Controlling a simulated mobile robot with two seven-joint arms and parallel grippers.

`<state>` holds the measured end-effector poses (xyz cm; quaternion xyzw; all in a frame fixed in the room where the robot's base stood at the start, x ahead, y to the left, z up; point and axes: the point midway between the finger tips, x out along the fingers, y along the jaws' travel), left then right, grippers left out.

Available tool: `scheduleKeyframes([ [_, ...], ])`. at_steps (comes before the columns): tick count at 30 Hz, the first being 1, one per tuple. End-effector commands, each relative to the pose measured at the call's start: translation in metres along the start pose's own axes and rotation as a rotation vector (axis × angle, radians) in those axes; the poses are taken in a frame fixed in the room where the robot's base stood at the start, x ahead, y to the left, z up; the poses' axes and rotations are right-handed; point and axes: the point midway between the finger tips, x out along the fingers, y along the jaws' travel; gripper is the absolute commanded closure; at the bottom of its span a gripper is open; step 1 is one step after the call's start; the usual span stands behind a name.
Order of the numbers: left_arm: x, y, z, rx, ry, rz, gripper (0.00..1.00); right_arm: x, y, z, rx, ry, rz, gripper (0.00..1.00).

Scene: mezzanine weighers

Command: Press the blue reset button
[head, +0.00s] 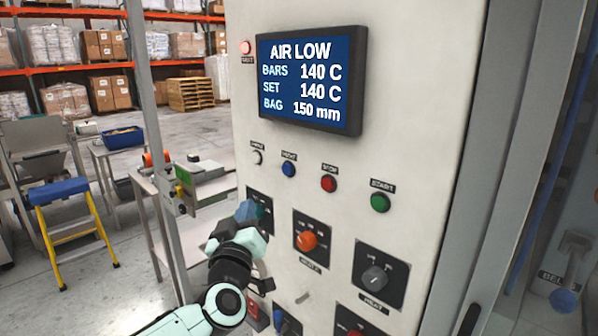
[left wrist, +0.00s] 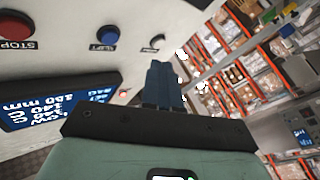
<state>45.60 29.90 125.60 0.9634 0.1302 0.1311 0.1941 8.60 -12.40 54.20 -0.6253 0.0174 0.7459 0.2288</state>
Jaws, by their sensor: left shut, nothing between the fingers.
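The blue button (head: 288,170) sits on the pale cabinet front, second from the left in a row of buttons under the screen. In the left wrist view, the blue button (left wrist: 107,36) shows upside down with its label, left of my fingers. My left gripper (head: 250,209) is shut and empty, below and left of the blue button in the head view. Its closed dark-blue fingers (left wrist: 160,75) point toward the panel side, apart from the button in the picture. Whether the fingertips touch the cabinet I cannot tell. My right gripper is not in view.
Beside the blue button are a white button (head: 257,157), a red stop button (head: 328,184) and a green start button (head: 380,202). Orange (head: 307,240) and dark (head: 374,277) knobs stick out below. The screen (head: 310,78) reads AIR LOW. A side table (head: 146,186) stands left.

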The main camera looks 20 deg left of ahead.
Motion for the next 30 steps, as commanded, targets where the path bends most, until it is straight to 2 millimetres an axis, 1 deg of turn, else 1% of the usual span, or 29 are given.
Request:
scheduleKeyframes([
  [1, -0.004, 0.002, -0.018, -0.011, 0.033, 0.002, 1.00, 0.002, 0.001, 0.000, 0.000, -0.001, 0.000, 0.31],
  [3, -0.008, 0.004, -0.036, -0.024, 0.065, 0.002, 1.00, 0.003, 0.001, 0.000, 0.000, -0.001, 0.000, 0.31],
  [6, -0.012, 0.005, -0.052, -0.035, 0.094, 0.002, 1.00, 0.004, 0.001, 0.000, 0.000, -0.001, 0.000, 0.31],
  [9, -0.013, 0.005, -0.059, -0.039, 0.107, 0.001, 1.00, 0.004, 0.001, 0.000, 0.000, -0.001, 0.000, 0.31],
  [22, -0.011, 0.007, -0.058, -0.039, 0.107, 0.001, 1.00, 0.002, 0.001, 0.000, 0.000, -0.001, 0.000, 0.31],
  [26, -0.002, 0.013, -0.054, -0.039, 0.105, 0.001, 1.00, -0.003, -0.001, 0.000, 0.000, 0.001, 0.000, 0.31],
  [30, 0.013, 0.024, -0.045, -0.039, 0.104, 0.001, 1.00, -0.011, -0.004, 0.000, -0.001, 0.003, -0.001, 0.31],
])
